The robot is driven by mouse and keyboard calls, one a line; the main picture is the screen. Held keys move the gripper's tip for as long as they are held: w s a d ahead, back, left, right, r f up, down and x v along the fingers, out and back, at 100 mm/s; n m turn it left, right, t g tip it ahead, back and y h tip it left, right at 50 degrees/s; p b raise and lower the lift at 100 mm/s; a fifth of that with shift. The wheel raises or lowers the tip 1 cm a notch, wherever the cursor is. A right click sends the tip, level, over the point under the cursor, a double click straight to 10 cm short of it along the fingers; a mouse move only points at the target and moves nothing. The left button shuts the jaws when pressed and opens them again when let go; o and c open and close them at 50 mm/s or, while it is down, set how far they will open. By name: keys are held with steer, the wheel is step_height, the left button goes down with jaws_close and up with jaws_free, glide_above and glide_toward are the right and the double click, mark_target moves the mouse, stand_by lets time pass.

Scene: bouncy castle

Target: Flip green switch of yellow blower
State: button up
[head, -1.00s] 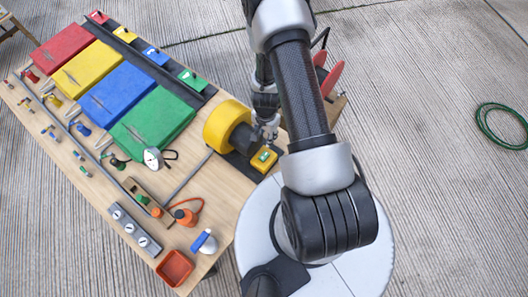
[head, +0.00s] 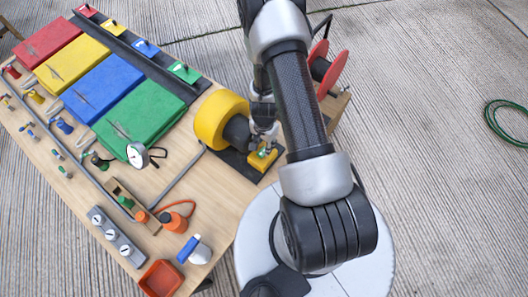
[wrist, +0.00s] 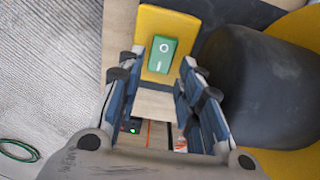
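The yellow blower (head: 214,112) stands near the right edge of the table, with a dark motor part (wrist: 262,85) on its side. Its yellow switch box (head: 258,164) sits beside the motor on a dark base. The green rocker switch (wrist: 162,54), marked O and I, is on the box's face in the wrist view. My gripper (wrist: 163,62) is open and empty, with its fingertips on either side of the switch. I cannot tell whether they touch the box. In the head view my gripper (head: 265,143) is just above the box and partly hides it.
Several coloured mats, the green one (head: 150,108) nearest, lie left of the blower. A gauge (head: 136,154), an orange tray (head: 162,278) and small fittings are on the table's near side.

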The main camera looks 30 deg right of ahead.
mark_target(263, 152)
step_height(263, 152, down, 4)
steer(key=b, duration=0.2)
steer(key=shift+r+b, duration=0.25)
steer(key=shift+b, duration=0.05)
steer(key=shift+c, duration=0.5)
steer(key=c, duration=0.7)
